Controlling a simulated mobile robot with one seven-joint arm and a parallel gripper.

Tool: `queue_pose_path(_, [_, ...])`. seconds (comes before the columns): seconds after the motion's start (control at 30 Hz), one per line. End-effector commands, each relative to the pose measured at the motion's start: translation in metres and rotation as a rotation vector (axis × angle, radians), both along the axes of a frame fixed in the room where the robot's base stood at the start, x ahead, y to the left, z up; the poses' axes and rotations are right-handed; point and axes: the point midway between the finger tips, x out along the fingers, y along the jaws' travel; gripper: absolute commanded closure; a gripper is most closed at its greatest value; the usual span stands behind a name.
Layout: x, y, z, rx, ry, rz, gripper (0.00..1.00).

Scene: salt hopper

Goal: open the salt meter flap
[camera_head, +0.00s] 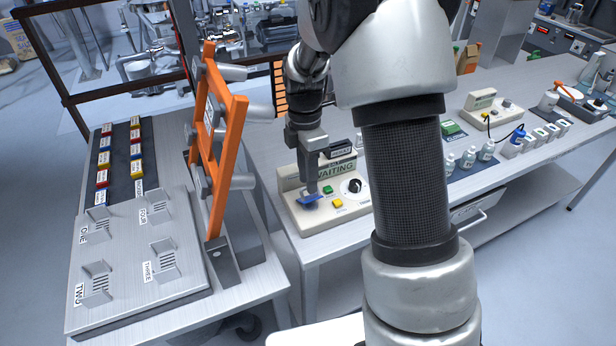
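A beige meter box (296,214) stands on the steel bench, with a dark display reading "WAITING" (334,172). On its sloped face are a green button (328,190), a yellow button (337,203) and a black knob on a white dial (354,187). A small blue piece (309,199), possibly the flap, lies at the face's left. My gripper (312,190) points down right over this blue piece, its tips at or just above it. Contact and the finger gap cannot be made out. My arm hides part of the bench to the right.
An orange upright frame with grey pegs (228,160) stands close left of my gripper. A slotted steel plate (130,245) and a rack of coloured blocks (118,160) lie further left. Bottles (467,157) and a second beige box (492,108) stand right.

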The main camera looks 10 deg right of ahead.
Motion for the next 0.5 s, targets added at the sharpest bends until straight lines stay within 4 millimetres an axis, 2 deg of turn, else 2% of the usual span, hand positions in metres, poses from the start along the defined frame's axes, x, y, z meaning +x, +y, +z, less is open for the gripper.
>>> queue_pose_path(0.33, [-0.0003, -0.0003, -0.0038, 0.0, -0.001, -0.001, 0.76])
queue_pose_path(0.47, [-0.0003, -0.0003, -0.0036, 0.0, -0.001, -0.001, 0.98])
queue_pose_path(0.5, [-0.0003, -0.0003, -0.0036, 0.0, -0.001, -0.001, 1.0])
